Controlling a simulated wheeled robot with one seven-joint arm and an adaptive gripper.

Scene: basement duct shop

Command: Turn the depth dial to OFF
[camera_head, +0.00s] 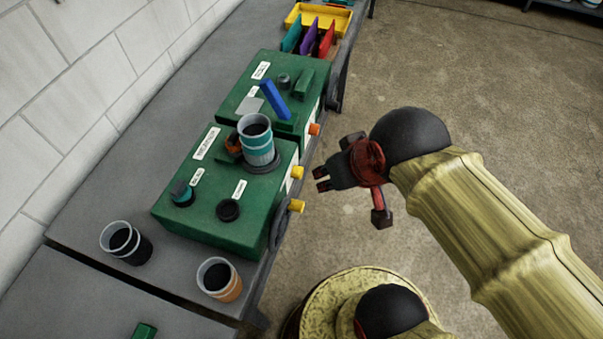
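Two dials sit on top of the nearer green machine box: a teal-and-black dial (182,194) at its left front and a black dial (228,210) to the right of it. Each has a small white label that is too small to read, so I cannot tell which is the depth dial. A third knob, grey (283,81), is on the farther green box (245,85). My gripper (320,180) is to the right of the nearer box, past the bench edge and apart from everything. Its two fingertips show a small gap, with nothing between them.
A teal-banded cup (257,146) stands on the nearer box (215,228), beside an orange-and-black part (233,144). A blue lever (274,100) rises from the farther box. Two cups (126,242) (219,279) stand in front.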

